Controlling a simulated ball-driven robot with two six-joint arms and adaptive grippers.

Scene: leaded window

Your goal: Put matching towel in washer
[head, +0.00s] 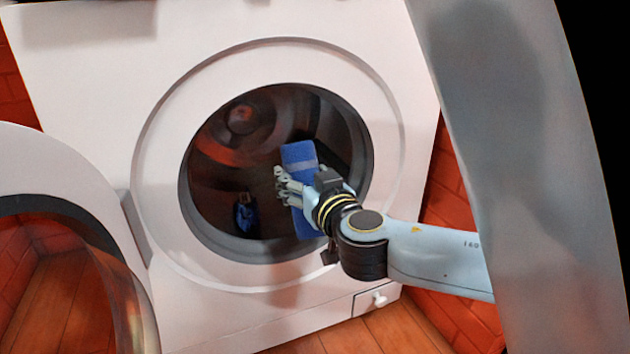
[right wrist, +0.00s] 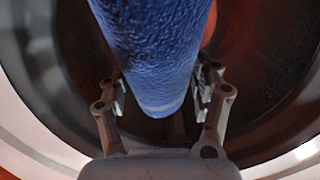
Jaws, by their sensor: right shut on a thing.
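A blue towel (head: 299,158) with a lighter band is held upright at the opening of the white washer (head: 80,75). My right gripper (head: 284,186) is shut on this towel, in front of the dark drum. In the right wrist view the towel (right wrist: 157,50) fills the space between the fingers of the right gripper (right wrist: 162,95). A small dark blue item (head: 245,216) lies inside the drum at the lower left; it may be cloth, but I cannot tell. My left gripper is not in view.
The round washer door (head: 62,155) stands open at the left. The washer's round rim (head: 160,150) surrounds the opening. The floor is wooden (head: 390,330) and the walls are red brick.

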